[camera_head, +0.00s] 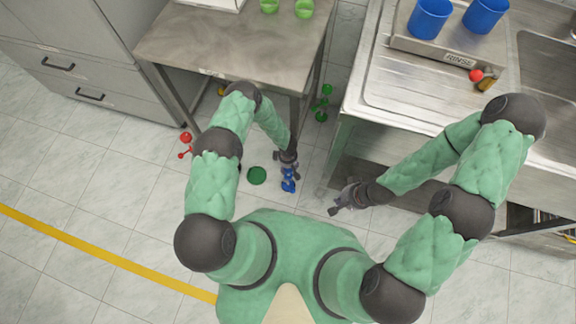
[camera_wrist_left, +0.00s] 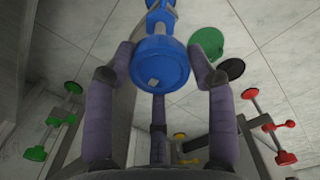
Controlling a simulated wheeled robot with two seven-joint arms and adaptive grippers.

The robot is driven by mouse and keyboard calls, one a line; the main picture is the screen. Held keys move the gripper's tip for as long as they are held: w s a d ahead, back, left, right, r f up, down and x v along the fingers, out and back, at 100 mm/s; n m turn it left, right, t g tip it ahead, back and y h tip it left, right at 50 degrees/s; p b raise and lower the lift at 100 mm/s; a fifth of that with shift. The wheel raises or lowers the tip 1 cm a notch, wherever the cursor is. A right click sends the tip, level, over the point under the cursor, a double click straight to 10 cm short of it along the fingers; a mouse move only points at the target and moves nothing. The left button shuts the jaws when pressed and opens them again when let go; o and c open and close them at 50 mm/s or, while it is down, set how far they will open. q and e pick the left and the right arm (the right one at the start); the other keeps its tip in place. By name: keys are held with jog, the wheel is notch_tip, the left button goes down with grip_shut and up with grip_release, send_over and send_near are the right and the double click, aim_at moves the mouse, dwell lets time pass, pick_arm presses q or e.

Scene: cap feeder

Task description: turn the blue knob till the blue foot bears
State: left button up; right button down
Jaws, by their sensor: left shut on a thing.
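The blue knob (camera_wrist_left: 158,68) is a round blue disc with a small pale mark on its face, seen close up in the left wrist view. My left gripper (camera_head: 287,163) has its fingers shut around the knob's rim. More blue parts (camera_head: 288,184) show just below this gripper in the head view. In the wrist view a blue piece (camera_wrist_left: 160,18) lies beyond the knob; whether it is the foot, and whether it touches the floor, I cannot tell. My right gripper (camera_head: 343,203) hangs apart to the right, with no thing visible in it; its fingers are too small to judge.
A steel table (camera_head: 230,45) carries green cups (camera_head: 304,9). Red (camera_head: 185,138) and green (camera_head: 321,103) fittings stand low by its legs. A green disc (camera_head: 257,175) lies on the floor. A sink counter (camera_head: 385,85) with blue cups (camera_head: 430,18) stands right.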

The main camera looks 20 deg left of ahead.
pick_arm(q)
jog(key=shift+a+m, duration=0.35)
jog(key=shift+m, duration=0.35)
jog(key=shift+w, duration=0.25)
jog(key=o, duration=1.2)
jog(key=shift+a, duration=0.15)
jog(key=shift+c, duration=0.2)
jog(key=shift+d+r, duration=0.2)
jog(key=shift+r, duration=0.1)
notch_tip(320, 180, up, 11)
jog(key=shift+r, duration=0.2)
